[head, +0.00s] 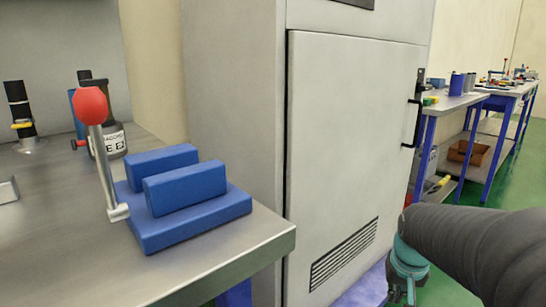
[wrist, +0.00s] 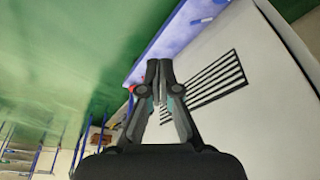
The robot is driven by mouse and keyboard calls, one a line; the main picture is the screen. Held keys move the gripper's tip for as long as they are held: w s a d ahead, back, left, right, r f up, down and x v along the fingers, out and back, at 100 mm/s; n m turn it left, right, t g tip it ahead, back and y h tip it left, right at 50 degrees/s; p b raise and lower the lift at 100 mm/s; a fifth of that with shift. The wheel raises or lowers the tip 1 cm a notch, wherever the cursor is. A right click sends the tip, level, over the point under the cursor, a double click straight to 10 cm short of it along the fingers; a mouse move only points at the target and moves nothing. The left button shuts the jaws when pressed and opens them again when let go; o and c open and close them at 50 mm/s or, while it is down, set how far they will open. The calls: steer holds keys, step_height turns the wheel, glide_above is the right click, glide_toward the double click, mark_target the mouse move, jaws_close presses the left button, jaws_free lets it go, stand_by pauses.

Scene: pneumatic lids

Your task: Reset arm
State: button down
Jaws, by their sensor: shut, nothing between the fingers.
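My arm shows at the lower right of the head view, in front of the grey cabinet (head: 350,130); the gripper itself is not visible there. In the wrist view my gripper (wrist: 159,65) is shut and empty, with its fingertips together. The vented cabinet door (wrist: 270,75) lies beyond it at the right. A lever with a red knob (head: 90,105) stands by a blue block fixture (head: 185,205) on the steel bench at the left of the head view, well apart from my arm.
The steel bench (head: 200,270) fills the left, with a dark bottle (head: 108,140) at its back. The cabinet has a black handle (head: 412,122). Blue-legged workbenches (head: 455,103) stand at the far right. Green floor (wrist: 70,60) is open at the left of the wrist view.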

steer(key=s+a+r+n+t, duration=0.1)
steer(key=s+a+r, duration=0.1)
steer(key=s+a, duration=0.1)
steer(key=s+a+r+n+p, duration=0.1)
steer(key=s+a+r, duration=0.1)
steer(key=s+a, duration=0.2)
steer(key=s+a+r+n+t+y+p, duration=0.1)
steer(key=s+a+r, duration=0.1)
steer(key=s, duration=0.5)
steer(key=shift+s+a+r+t, duration=0.25)
steer(key=shift+a+r+t, duration=0.05)
steer(key=shift+a, duration=0.4)
